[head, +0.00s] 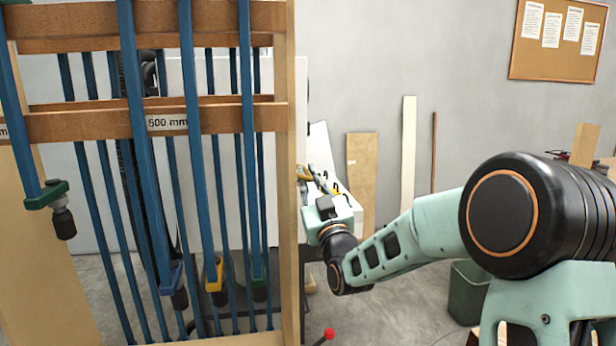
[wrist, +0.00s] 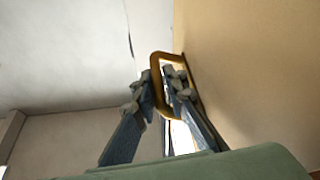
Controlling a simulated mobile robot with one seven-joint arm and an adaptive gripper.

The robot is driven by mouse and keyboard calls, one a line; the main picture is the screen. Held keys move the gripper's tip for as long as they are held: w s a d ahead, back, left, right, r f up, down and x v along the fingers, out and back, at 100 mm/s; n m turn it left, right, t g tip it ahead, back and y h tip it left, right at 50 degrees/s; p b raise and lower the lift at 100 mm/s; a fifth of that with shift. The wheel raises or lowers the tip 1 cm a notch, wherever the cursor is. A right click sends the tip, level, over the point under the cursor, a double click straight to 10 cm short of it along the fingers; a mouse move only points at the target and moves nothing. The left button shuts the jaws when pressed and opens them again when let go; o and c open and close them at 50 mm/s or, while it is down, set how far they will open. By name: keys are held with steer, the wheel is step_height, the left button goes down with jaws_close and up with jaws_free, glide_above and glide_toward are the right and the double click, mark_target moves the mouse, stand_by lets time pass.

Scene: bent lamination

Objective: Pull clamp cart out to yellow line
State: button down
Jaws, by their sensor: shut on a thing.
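The clamp cart (head: 220,119) fills the left of the head view, close to the camera. It is a wooden rack with blue bar clamps hung on its rails and a "500 mm" label. In the wrist view my gripper (wrist: 161,84) is shut on a brass-coloured loop handle (wrist: 154,65). The handle stands out from a plain wooden panel (wrist: 250,75) on the right, which looks like the cart's side. No yellow line shows in either view.
A bench with tools (head: 322,182) is partly hidden behind the cart and my gripper. Boards (head: 361,180) lean on the grey wall, and a green bin (head: 467,291) stands at lower right. Bare concrete floor (head: 400,318) shows right of the cart, with a red-knobbed lever (head: 329,333) at the bottom.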

steer(key=w+d+b, duration=0.2)
steer(key=w+d, duration=0.2)
steer(key=d, duration=0.9)
steer(key=w+d+b, duration=0.2)
steer(key=w+d, duration=0.1)
steer(key=d, duration=1)
steer(key=shift+w+d+r, duration=0.2)
steer(key=shift+w+d, duration=0.15)
steer(key=shift+d, duration=0.05)
steer(key=shift+r, duration=0.15)
steer(key=c, duration=2)
jaws_free()
steer(key=shift+d, duration=0.15)
steer(key=shift+d, duration=0.15)
